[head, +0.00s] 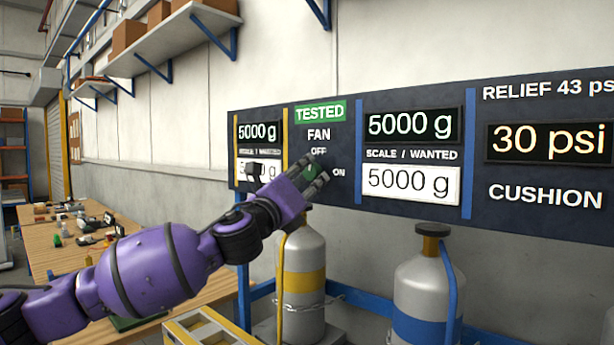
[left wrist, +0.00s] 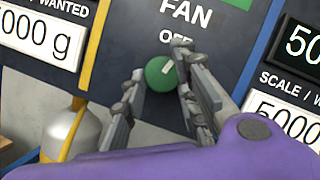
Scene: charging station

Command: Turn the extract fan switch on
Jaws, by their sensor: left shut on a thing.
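The extract fan switch is a round green knob (head: 309,172) with a pale pointer line, set on the dark panel below the word FAN, with OFF above it and ON to its right. It shows larger in the left wrist view (left wrist: 160,74), where its pointer line leans up and right, toward the OFF label. My left gripper (head: 316,173) is at the panel, shut on the knob. In the left wrist view its fingers (left wrist: 166,72) stand on either side of the knob. The ON label is hidden there. My right gripper is not in view.
The dark panel (head: 264,114) also carries scale displays and a green TESTED sign (head: 320,112). A wooden bench (head: 60,262) with small items is at left, beneath a wall shelf (head: 175,38).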

